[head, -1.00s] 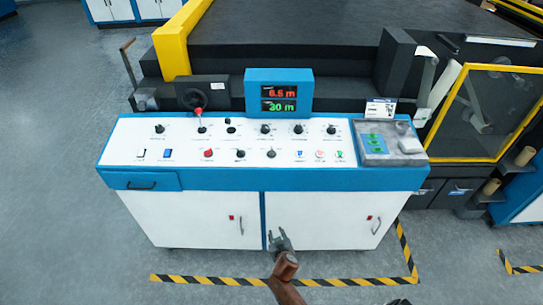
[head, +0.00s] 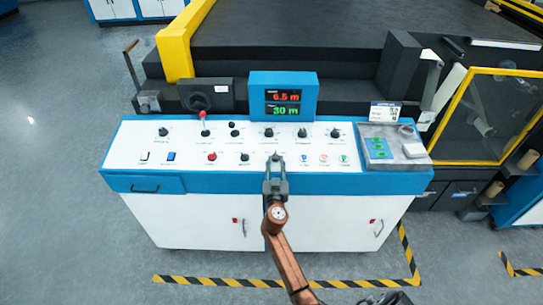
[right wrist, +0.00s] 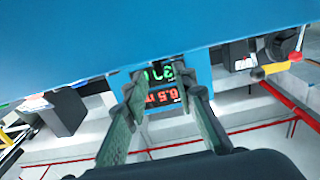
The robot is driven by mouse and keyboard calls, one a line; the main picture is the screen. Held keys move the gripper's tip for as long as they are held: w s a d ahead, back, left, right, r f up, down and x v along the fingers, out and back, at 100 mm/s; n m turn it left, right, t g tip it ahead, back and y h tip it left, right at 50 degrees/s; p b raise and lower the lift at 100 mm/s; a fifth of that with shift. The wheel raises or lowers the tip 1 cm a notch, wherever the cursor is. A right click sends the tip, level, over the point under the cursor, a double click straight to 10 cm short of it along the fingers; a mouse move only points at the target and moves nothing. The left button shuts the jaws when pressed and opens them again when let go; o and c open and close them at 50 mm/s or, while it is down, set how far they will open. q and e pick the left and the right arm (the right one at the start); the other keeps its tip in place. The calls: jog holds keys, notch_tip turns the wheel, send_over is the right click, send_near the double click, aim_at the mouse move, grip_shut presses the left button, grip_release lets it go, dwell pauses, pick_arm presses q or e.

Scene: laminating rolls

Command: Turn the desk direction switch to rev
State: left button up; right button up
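The white control desk (head: 125,152) with blue trim carries two rows of small dark knobs and buttons. Their labels are too small to read, so I cannot tell which is the direction switch by its text. My right gripper (head: 275,162) is at the desk's front edge, fingers pointing at a knob in the lower row, which its fingertips mostly hide. In the right wrist view the two fingers (right wrist: 168,88) stand apart with nothing visible between them but the distant display. My left gripper is not in view.
A blue display box (head: 283,96) with red and green readings stands behind the knobs. A red-tipped lever (head: 203,122) and a red button (head: 211,156) are to the left. A grey tray (head: 390,145) with green items sits at the desk's right end.

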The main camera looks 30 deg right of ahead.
jog(key=shift+x, duration=0.95)
jog(key=shift+w, duration=0.1)
jog(key=c, duration=0.3)
grip_shut()
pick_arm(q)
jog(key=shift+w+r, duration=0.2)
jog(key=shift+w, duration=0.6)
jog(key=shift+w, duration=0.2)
